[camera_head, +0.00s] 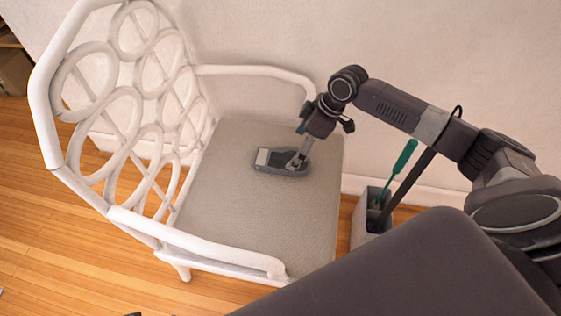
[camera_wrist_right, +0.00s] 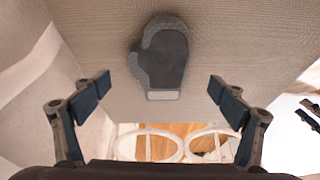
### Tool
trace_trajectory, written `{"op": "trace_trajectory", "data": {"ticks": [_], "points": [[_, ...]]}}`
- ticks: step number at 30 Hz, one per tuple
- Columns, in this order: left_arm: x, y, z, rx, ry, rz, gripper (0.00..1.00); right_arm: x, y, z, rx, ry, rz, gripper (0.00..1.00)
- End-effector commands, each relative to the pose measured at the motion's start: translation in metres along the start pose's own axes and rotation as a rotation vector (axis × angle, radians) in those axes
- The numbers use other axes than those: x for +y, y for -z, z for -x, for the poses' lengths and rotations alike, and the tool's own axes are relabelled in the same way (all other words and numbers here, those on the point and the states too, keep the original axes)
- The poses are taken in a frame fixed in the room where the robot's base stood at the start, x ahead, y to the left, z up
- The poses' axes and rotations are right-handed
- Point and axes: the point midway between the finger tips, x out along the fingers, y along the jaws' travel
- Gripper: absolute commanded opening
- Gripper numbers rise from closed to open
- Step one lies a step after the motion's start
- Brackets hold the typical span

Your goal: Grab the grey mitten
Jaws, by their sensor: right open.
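The grey mitten (camera_head: 279,161) lies flat on the seat of a white chair in the head view. It has a light cuff patch at its left end. In the right wrist view the whole mitten (camera_wrist_right: 163,55) shows, thumb to the left and cuff toward the bottom. My right gripper (camera_head: 297,161) is above the mitten's right part in the head view. In the wrist view its two fingers (camera_wrist_right: 159,88) are spread wide, one on each side of the mitten, with nothing between them held. I cannot tell the exact height above the seat. My left gripper is not in view.
The chair seat (camera_head: 225,190) is otherwise bare. White armrests (camera_head: 255,71) and a ring-patterned backrest (camera_head: 105,120) border it. A grey container (camera_head: 361,222) with a green-handled tool (camera_head: 404,158) stands right of the chair, below my right arm. A wall runs behind.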

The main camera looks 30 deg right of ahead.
Motion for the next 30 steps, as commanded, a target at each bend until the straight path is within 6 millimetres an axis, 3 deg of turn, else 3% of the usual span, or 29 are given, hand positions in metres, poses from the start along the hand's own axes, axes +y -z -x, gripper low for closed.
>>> {"op": "trace_trajectory", "data": {"ticks": [5, 13, 18, 26, 30], "points": [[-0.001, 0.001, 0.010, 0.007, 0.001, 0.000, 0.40, 0.001, -0.002, -0.010, 0.001, 0.000, -0.001, 0.90], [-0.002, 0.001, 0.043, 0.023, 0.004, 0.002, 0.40, 0.003, -0.006, -0.037, 0.001, 0.000, -0.001, 0.90], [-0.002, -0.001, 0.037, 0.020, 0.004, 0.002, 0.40, 0.003, -0.005, -0.053, 0.001, -0.002, -0.001, 0.90], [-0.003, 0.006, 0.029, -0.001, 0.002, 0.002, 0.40, 0.003, -0.005, -0.054, 0.000, -0.002, -0.001, 0.90], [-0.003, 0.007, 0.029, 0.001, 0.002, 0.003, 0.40, 0.003, -0.005, -0.054, 0.000, -0.002, -0.001, 0.74]]}}
